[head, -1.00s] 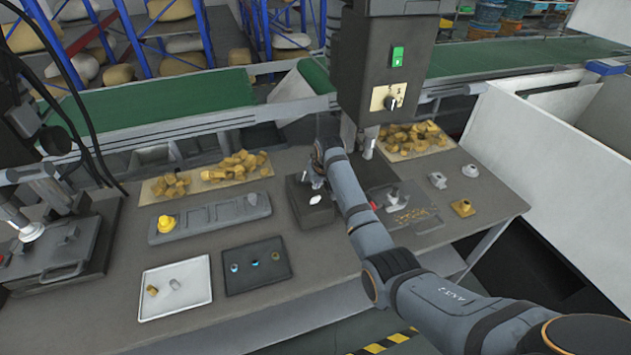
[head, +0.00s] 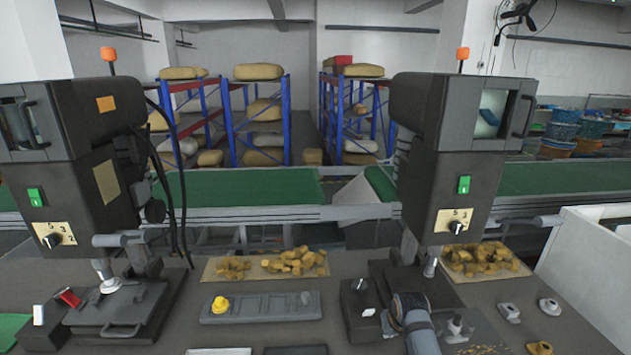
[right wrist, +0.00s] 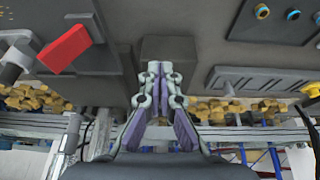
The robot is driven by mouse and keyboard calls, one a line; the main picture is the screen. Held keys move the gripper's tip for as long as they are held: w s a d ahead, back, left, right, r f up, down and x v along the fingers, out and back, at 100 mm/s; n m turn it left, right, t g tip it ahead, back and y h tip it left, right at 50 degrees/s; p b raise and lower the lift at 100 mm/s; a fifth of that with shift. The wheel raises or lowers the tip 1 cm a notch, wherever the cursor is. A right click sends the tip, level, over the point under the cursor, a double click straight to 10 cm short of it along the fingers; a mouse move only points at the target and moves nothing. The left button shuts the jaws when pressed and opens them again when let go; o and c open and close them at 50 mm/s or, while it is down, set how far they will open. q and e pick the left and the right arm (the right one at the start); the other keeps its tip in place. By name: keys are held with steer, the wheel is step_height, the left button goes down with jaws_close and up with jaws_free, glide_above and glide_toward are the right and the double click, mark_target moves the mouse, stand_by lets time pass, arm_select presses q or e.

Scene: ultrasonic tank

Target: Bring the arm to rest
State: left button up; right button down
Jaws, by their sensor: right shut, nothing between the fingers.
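My right arm (head: 414,322) comes up from the bottom edge in the head view, right of centre, beside a dark control box (head: 358,302). Its fingers are hard to make out there. In the right wrist view my right gripper (right wrist: 158,68) has its fingers drawn together with nothing between them. A dark block shape (right wrist: 170,48) lies just beyond the fingertips in that view; I cannot tell whether they touch. My left gripper is not in view.
A press machine (head: 440,150) stands behind my right arm, another (head: 75,160) at the left. On the bench are a grey holder with a yellow knob (head: 219,305) and brass pieces (head: 485,258). A red block (right wrist: 65,47) shows in the wrist view.

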steer(key=s+d+r+g, duration=0.1)
steer(key=s+d+r, duration=0.1)
steer(key=s, duration=2.8)
step_height(320, 180, down, 30)
steer(key=s+d+g+b, duration=0.1)
steer(key=d+b, duration=0.1)
steer(key=b, duration=0.4)
arm_select(q)
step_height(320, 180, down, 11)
steer(key=b, duration=0.5)
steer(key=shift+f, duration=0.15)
arm_select(e)
steer(key=s+d+f+g, duration=0.1)
steer(key=s+f, duration=1.8)
steer(key=f, duration=0.4)
steer(key=shift+s+f+h, duration=0.2)
steer(key=shift+h, duration=0.1)
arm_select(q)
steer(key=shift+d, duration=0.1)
arm_select(e)
steer(key=shift+d, duration=0.15)
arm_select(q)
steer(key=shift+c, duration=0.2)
arm_select(e)
steer(key=shift+s, duration=0.1)
